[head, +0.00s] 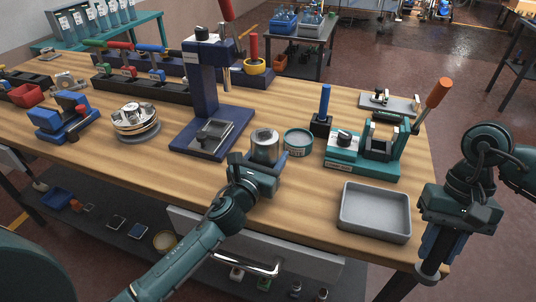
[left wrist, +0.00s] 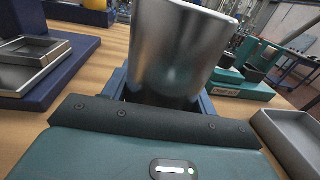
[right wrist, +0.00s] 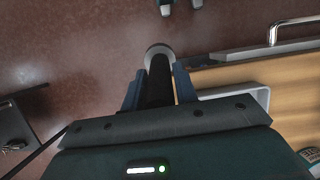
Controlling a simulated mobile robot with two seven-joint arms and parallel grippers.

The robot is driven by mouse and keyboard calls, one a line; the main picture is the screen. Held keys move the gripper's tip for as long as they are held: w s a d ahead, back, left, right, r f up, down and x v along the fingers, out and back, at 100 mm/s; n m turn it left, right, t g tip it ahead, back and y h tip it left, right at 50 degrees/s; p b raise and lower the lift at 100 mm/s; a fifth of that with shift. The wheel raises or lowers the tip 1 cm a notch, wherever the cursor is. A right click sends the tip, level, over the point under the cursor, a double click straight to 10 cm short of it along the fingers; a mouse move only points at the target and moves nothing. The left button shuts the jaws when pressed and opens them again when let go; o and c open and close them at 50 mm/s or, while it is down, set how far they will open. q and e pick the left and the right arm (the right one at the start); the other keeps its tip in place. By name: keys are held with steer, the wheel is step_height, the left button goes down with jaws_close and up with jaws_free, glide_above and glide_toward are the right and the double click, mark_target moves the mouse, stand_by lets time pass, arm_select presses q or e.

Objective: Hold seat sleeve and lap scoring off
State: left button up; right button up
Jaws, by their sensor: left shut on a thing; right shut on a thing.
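The seat sleeve (head: 265,145) is a plain silver metal cylinder, upright above the bench near its front edge. My left gripper (head: 257,170) is shut on its lower part; the sleeve fills the upper middle of the left wrist view (left wrist: 180,45). My right gripper (head: 438,240) is at the right, off the bench's front right corner. It is shut on a dark rod-like tool with a pale round end (head: 428,272), probably the lap, pointing down. In the right wrist view the tool (right wrist: 159,85) lies between the blue fingers. The sleeve's bore and any scoring are hidden.
A round teal tin (head: 298,142) stands right of the sleeve. A teal fixture (head: 362,160) and an empty grey tray (head: 375,212) are further right. A blue press (head: 205,100) stands behind left. Bare wood lies along the front left of the bench.

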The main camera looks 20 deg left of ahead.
arm_select(q)
steer(key=shift+f, duration=0.25)
stand_by(0.6)
steer(key=o, duration=1.1)
steer(key=shift+c, duration=0.2)
steer(key=c, duration=1.1)
steer(key=shift+o, duration=0.2)
